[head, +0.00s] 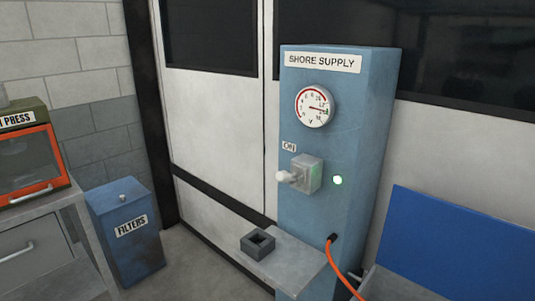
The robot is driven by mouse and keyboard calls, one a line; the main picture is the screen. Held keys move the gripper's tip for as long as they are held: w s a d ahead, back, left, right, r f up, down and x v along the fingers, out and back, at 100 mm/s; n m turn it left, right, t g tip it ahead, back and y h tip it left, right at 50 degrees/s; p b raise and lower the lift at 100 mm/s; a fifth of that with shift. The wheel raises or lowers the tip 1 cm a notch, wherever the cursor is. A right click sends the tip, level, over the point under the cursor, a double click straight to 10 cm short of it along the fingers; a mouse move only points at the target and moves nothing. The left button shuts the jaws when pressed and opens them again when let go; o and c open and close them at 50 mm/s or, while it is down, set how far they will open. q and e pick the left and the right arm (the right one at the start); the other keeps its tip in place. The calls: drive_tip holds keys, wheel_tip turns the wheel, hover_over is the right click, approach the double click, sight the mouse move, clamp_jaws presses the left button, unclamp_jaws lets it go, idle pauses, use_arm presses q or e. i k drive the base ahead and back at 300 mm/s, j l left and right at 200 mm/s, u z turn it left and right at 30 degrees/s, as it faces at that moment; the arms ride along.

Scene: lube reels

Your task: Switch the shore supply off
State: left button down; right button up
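The shore supply (345,215) is a tall blue cabinet with a white "SHORE SUPPLY" label, standing right of centre in the head view. A round gauge (314,107) with a red arc sits high on its front. Below is a grey switch box (306,174) with a pale-knobbed lever (284,176) sticking out to the left, beneath an "ON" label (289,146). A small green light (337,180) glows right of the switch. An orange cable (345,278) comes out of the cabinet's lower front. Neither of my grippers is in view.
A grey shelf (290,262) juts out at the cabinet's foot, with a dark square open holder (258,243) on it. A blue "FILTERS" bin (125,235) and a bench (40,245) with an orange-framed press (30,165) stand left. A blue panel (435,240) is at right.

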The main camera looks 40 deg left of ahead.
sight(281, 176)
drive_tip(key=i+j, duration=0.1)
drive_tip(key=j, duration=1.1)
drive_tip(key=i+j, duration=0.15)
drive_tip(key=j, duration=0.45)
